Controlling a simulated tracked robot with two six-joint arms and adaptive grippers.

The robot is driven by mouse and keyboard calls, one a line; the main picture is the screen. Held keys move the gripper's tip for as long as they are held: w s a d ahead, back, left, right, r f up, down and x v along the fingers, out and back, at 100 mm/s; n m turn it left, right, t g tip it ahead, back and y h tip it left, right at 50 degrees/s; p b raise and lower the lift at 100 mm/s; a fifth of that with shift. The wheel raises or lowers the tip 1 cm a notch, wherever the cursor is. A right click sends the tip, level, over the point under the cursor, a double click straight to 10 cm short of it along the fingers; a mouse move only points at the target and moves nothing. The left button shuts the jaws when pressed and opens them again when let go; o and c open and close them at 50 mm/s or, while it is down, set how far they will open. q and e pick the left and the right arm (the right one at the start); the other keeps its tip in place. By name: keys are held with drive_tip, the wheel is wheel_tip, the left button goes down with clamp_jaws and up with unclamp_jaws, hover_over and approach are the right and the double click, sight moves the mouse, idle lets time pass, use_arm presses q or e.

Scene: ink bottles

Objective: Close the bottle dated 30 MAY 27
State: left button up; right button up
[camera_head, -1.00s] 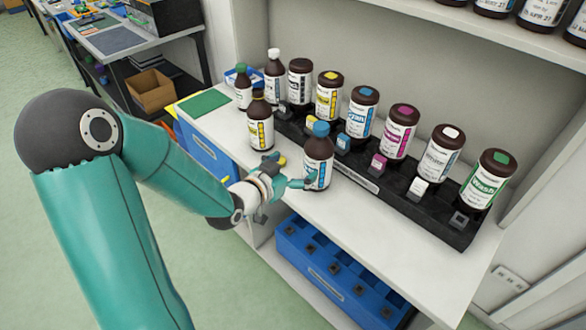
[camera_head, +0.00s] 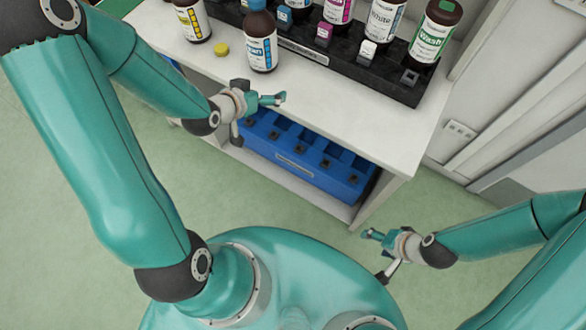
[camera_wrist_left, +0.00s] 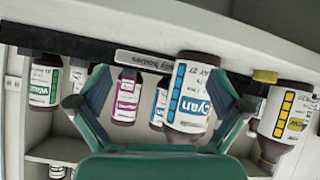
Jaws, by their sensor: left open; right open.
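A brown Cyan bottle with a blue cap (camera_head: 258,4) on its top stands upright on the white shelf. Its label (camera_head: 261,50) shows in the left wrist view (camera_wrist_left: 190,95), where only the end of a date, "AY 27", reads. A brown bottle with a yellow label (camera_head: 192,20) stands left of it; its top is cut off in the head view, and its date is unreadable. A loose yellow cap (camera_head: 222,49) lies on the shelf between them, nearer the front edge. My left gripper (camera_head: 274,99) is open and empty, in front of the Cyan bottle. My right gripper (camera_head: 370,236) is open and empty, low at the right.
A black rack (camera_head: 385,86) with several bottles and small coloured tabs stands behind. A blue bin with compartments (camera_head: 300,170) sits below the white shelf (camera_head: 330,105). The shelf's front right is clear. A wall (camera_head: 490,100) is at the right.

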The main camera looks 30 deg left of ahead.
use_arm(q)
drive_tip(key=s+d+f+g+h, duration=0.3)
drive_tip(key=s+d+f+g, duration=0.7)
drive_tip(key=s+d+f, duration=0.6)
drive_tip(key=x, duration=0.3)
drive_tip(key=shift+s+f, duration=0.35)
drive_tip(key=shift+s, duration=0.05)
